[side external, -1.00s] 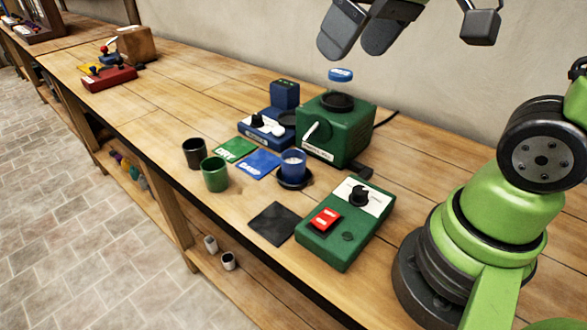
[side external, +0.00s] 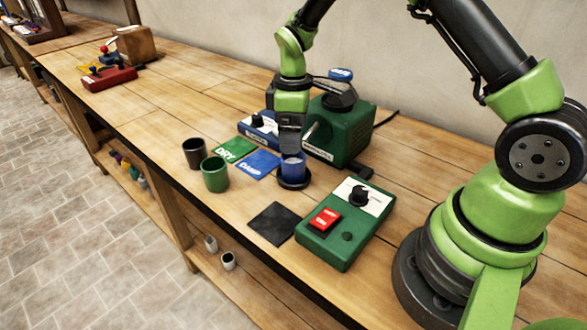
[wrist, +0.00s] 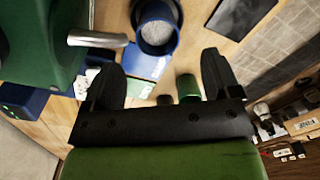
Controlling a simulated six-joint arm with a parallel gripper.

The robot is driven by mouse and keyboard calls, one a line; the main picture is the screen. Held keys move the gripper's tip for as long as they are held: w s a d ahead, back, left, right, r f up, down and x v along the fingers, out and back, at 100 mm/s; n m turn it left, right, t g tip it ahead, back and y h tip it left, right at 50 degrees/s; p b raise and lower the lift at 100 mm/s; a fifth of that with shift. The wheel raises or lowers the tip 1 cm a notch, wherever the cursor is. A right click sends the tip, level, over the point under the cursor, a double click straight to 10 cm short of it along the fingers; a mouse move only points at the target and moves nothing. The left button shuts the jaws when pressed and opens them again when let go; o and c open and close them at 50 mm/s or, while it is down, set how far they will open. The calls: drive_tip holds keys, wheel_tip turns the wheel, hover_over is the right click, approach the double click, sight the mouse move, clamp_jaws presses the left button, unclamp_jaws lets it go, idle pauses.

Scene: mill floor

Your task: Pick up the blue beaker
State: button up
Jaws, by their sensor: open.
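The blue beaker (side external: 293,166) stands upright on a round black base in front of the green machine, with pale contents in it. In the wrist view the beaker (wrist: 157,28) is ahead of the fingertips, roughly centred between them. My gripper (side external: 291,152) is at the beaker's upper part in the side view, with its fingers partly in front of or behind the rim. The wrist view shows my gripper (wrist: 162,62) open with nothing between its fingers. I cannot tell whether it touches the beaker.
The green machine (side external: 350,135) with a metal lever stands close to the right of my gripper. A blue scale (side external: 258,132) is behind left. A green cup (side external: 214,175), a black cup (side external: 193,152), a blue card (side external: 257,165) and a green switch box (side external: 340,232) are nearby.

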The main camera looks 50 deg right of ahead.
sight(291, 157)
drive_tip(key=f, duration=0.6)
drive_tip(key=shift+w+f, duration=0.2)
drive_tip(key=shift+f, duration=0.2)
drive_tip(key=shift+c, duration=0.5)
drive_tip(key=c, duration=1)
drive_tip(key=shift+c, duration=0.2)
drive_tip(key=shift+r, duration=0.15)
